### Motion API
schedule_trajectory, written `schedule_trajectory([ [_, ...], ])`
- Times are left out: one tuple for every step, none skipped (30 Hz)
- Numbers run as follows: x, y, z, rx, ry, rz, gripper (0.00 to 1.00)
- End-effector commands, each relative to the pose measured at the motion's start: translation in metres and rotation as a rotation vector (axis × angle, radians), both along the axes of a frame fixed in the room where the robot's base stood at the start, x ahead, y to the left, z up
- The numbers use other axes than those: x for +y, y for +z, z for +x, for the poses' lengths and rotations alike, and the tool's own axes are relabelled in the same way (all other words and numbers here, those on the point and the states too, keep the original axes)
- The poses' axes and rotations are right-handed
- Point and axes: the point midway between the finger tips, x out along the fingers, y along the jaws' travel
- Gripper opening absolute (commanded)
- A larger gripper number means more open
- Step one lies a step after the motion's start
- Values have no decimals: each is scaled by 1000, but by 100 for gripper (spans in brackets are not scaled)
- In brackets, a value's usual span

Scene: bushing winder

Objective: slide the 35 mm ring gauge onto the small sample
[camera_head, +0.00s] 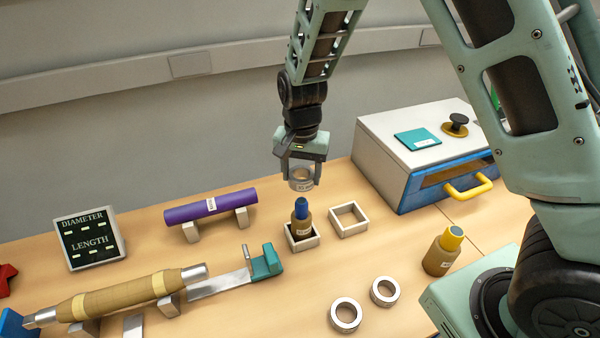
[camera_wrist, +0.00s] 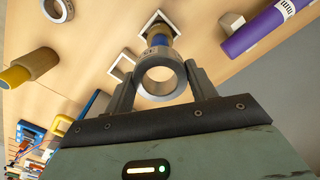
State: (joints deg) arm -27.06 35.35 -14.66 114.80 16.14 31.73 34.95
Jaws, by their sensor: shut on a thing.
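My gripper (camera_head: 300,178) is shut on a metal ring gauge (camera_head: 301,183), held flat above the small sample (camera_head: 301,221). In the wrist view the ring gauge (camera_wrist: 162,76) sits between the two fingers. The sample is a brown cylinder with a blue top and stands upright in a square holder (camera_head: 303,243). The ring is above the blue top and apart from it in the head view. In the wrist view the sample (camera_wrist: 159,37) shows partly behind the ring. The label on the ring is too small to read.
An empty square holder (camera_head: 348,219) stands right of the sample's holder. Two more rings (camera_head: 345,315) (camera_head: 385,291) lie in front. A yellow-topped brown sample (camera_head: 443,252) stands at right. A purple roll (camera_head: 210,207) rests on supports at left. A grey cabinet (camera_head: 420,150) stands behind right.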

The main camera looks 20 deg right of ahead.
Motion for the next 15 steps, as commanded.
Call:
schedule_trajectory([
  [0,1,0,0,0,0,30],
  [0,1,0,0,0,0,30],
  [0,1,0,1,0,0,30],
  [0,0,0,1,0,0,30],
  [0,-3,0,1,0,0,30],
  [0,-5,0,1,0,0,30],
  [0,-7,0,1,0,0,30],
  [0,-9,0,1,0,0,30],
  [0,-12,0,1,0,0,30],
  [0,-15,0,1,0,0,30],
  [0,-17,0,1,0,-1,30],
  [0,-21,0,1,0,-1,30],
  [0,-23,0,0,0,0,30],
  [0,-26,0,0,0,0,30],
  [0,-30,0,0,0,0,30],
])
